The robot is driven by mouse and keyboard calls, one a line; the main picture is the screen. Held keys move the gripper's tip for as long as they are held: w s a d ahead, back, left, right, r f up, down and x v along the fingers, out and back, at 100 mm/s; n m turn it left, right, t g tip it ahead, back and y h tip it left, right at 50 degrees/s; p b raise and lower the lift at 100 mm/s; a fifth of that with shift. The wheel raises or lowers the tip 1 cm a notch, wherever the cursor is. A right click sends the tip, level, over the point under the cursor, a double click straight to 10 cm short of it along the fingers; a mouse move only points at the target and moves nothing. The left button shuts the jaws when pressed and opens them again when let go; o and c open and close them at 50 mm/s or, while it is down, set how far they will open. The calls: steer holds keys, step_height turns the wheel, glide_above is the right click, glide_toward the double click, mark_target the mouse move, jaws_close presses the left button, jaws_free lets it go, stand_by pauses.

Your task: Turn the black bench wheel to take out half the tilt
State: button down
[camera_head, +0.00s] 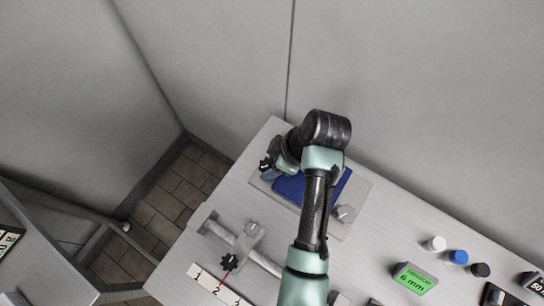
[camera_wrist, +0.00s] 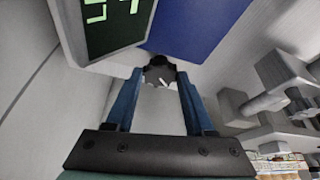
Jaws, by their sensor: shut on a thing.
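My gripper (camera_wrist: 160,75) is shut on the black bench wheel (camera_wrist: 160,63); its two blue fingers stand on either side of the wheel in the wrist view. The wheel's lobed near face looks grey there, with a small pale mark. In the head view the black wheel (camera_head: 265,164) shows at the far left corner of a grey base plate (camera_head: 359,190), beside my gripper (camera_head: 268,173). A blue plate (camera_head: 289,188) lies on that base, partly hidden by my arm. A dark display (camera_wrist: 108,25) with bright green digits shows only in part, so I cannot read it.
A rail slider with another black star knob (camera_head: 229,262) stands before a numbered strip (camera_head: 217,284) with a red pointer line. A grey knob (camera_head: 346,214) sits at the base's near right corner. A green box (camera_head: 414,278) and white, blue and black caps (camera_head: 458,257) stand right.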

steer(key=m+p, duration=0.1)
steer(key=m, duration=0.1)
steer(key=m+t+p, duration=0.1)
steer(key=m+p, duration=0.1)
steer(key=shift+s+a+r+h, duration=0.15)
steer(key=shift+r+h, duration=0.05)
steer(key=shift+h, duration=0.2)
steer(key=shift+f+m+t+h+p, duration=0.15)
steer(key=shift+m+t+h+p, duration=0.3)
steer(key=shift+m+p, duration=0.9)
steer(key=shift+m, duration=0.35)
steer(key=shift+c, duration=1.3)
jaws_free()
steer(key=v, duration=1.3)
steer(key=shift+s+b, duration=0.15)
steer(key=shift+b, duration=0.2)
steer(key=shift+f, duration=0.1)
